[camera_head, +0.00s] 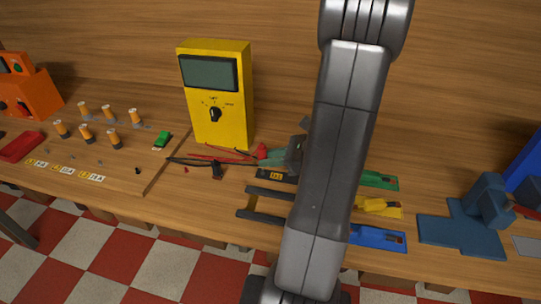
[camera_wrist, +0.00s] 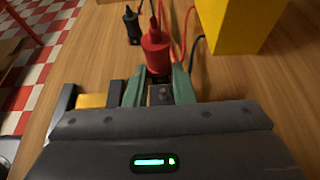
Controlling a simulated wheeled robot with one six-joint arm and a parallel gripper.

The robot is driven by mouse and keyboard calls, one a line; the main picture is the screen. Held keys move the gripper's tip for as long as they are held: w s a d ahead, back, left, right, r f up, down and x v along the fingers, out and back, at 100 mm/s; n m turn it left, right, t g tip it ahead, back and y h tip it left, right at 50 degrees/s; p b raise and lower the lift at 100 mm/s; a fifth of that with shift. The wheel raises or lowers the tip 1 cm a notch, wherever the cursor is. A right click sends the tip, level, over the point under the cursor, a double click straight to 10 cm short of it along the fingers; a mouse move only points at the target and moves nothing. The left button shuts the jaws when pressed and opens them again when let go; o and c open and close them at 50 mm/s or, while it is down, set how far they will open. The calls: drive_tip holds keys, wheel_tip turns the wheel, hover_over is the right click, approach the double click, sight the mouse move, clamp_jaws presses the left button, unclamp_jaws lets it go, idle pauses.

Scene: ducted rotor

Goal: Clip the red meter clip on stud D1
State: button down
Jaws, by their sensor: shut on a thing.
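The red meter clip (camera_wrist: 155,50) is between the green fingertips of my gripper (camera_wrist: 158,78) in the wrist view, and my gripper is shut on it. In the head view the red clip (camera_head: 262,151) shows beside my gripper (camera_head: 268,157), just right of the yellow meter's foot. A small dark metal piece shows between the fingers below the clip; I cannot tell whether it is part of the clip or a stud. I cannot make out which stud is D1. The yellow meter (camera_head: 217,95) stands upright against the back wall.
The black clip (camera_wrist: 132,27) lies on the wood, apart from the red one. Left are several orange-topped cylinders (camera_head: 86,131), a green block (camera_head: 162,141) and an orange device (camera_head: 28,92). Right are coloured trays (camera_head: 380,180) and a blue stand (camera_head: 455,235). My arm hides the middle.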

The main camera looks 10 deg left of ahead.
sight(264, 171)
drive_tip(key=shift+f+b, duration=0.45)
drive_tip(key=shift+f, duration=0.6)
drive_tip(key=shift+f+b, duration=0.55)
drive_tip(key=shift+f, duration=0.7)
idle(1.3)
drive_tip(key=c, duration=1.1)
unclamp_jaws()
drive_tip(key=shift+c, duration=0.2)
drive_tip(key=v, duration=1.3)
drive_tip(key=shift+d+r, duration=0.1)
drive_tip(key=shift+d, duration=0.25)
